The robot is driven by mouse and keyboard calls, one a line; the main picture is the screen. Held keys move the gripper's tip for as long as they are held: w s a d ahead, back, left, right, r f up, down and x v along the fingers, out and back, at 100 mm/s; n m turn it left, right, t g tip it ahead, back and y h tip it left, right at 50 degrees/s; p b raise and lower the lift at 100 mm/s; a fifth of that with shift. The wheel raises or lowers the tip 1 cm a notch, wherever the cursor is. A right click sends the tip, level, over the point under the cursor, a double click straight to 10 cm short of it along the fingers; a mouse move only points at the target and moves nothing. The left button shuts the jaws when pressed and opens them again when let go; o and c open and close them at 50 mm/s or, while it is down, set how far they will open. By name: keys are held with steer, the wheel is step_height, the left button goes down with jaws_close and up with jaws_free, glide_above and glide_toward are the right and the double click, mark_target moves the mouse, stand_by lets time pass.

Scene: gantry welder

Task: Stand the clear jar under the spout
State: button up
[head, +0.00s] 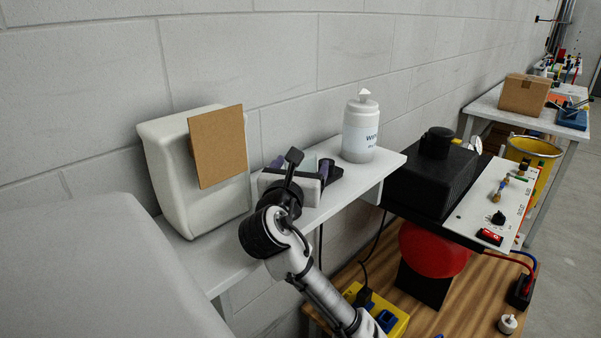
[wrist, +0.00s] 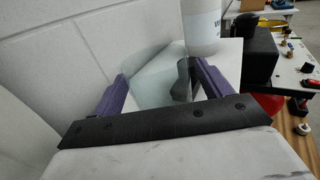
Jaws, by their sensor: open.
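A pale green, see-through thing, which looks like the clear jar (wrist: 158,80), lies on the white shelf between my purple fingers in the wrist view. In the head view only a small part of it shows behind my gripper (head: 303,172). My gripper is open around it, one finger on each side. I cannot tell whether the fingers touch it or whether it stands or is tipped. No spout is clearly recognisable; a white bottle (head: 359,131) with a pointed white top stands on the shelf to the right, and also shows in the wrist view (wrist: 203,25).
A rounded pale housing (head: 182,208) with a brown panel (head: 217,146) stands on the shelf (head: 348,187) left of my gripper. The block wall is close behind. A black box (head: 428,180) and a control panel (head: 492,206) are at the right.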

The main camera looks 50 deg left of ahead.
steer(key=shift+x, duration=0.95)
steer(key=shift+c, duration=0.3)
steer(key=c, duration=1.1)
steer(key=shift+r, duration=0.15)
